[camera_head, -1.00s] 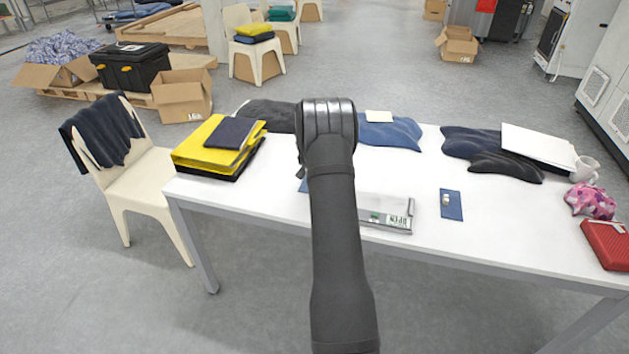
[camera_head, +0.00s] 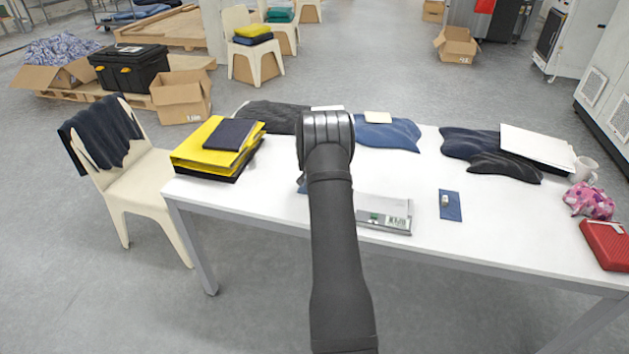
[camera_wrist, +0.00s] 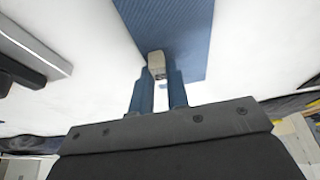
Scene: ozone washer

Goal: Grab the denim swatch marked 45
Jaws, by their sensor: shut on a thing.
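In the wrist view, my gripper (camera_wrist: 157,75) has its two fingers closed around a small pale block (camera_wrist: 156,59) at the near end of a blue denim swatch (camera_wrist: 175,25). The swatch reaches away past the fingertips over the white table. I cannot tell whether it is lifted. In the head view my arm hides the gripper; only a bit of blue cloth (camera_head: 302,186) shows left of the arm. Another blue swatch (camera_head: 450,206) with a small pale block on it lies to the right. No 45 can be read on either swatch.
A scale (camera_head: 384,213) with a display lies just right of my arm. Yellow and dark folders (camera_head: 201,160) are on the left of the white table (camera_head: 500,225). Folded dark and blue garments (camera_head: 388,134) lie along the back. A mug (camera_head: 586,169) and red case (camera_head: 607,245) stand right.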

